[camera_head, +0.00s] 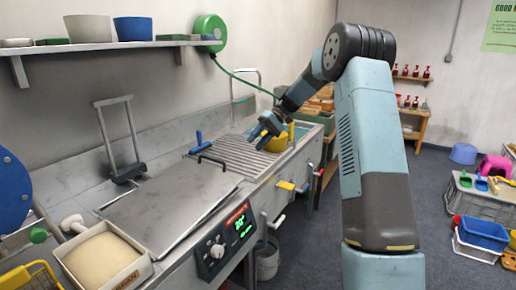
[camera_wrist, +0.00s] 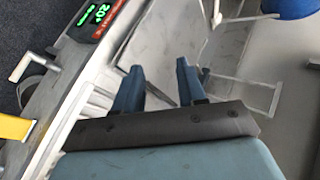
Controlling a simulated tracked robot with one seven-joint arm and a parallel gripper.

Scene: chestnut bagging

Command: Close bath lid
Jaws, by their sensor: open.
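The bath lid (camera_head: 172,205) is a flat grey metal sheet in the head view. It lies level over the bath in the counter, and no opening shows beneath it. Its dark handle (camera_head: 213,160) is at the far right edge. My gripper (camera_head: 262,131) is above the slatted drainboard, right of the lid and apart from it. In the wrist view my gripper (camera_wrist: 160,82) has its two blue fingers spread with nothing clearly held. The lid (camera_wrist: 175,38) shows beyond the fingertips; a dark bar between the fingers is partly hidden.
The control panel (camera_head: 229,238) with a green display is on the counter front. An upright metal frame (camera_head: 118,135) stands behind the lid. A blue-handled tool (camera_head: 200,142) lies on the slatted drainboard (camera_head: 240,156). A box of grain-like material (camera_head: 103,257) is at the front left.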

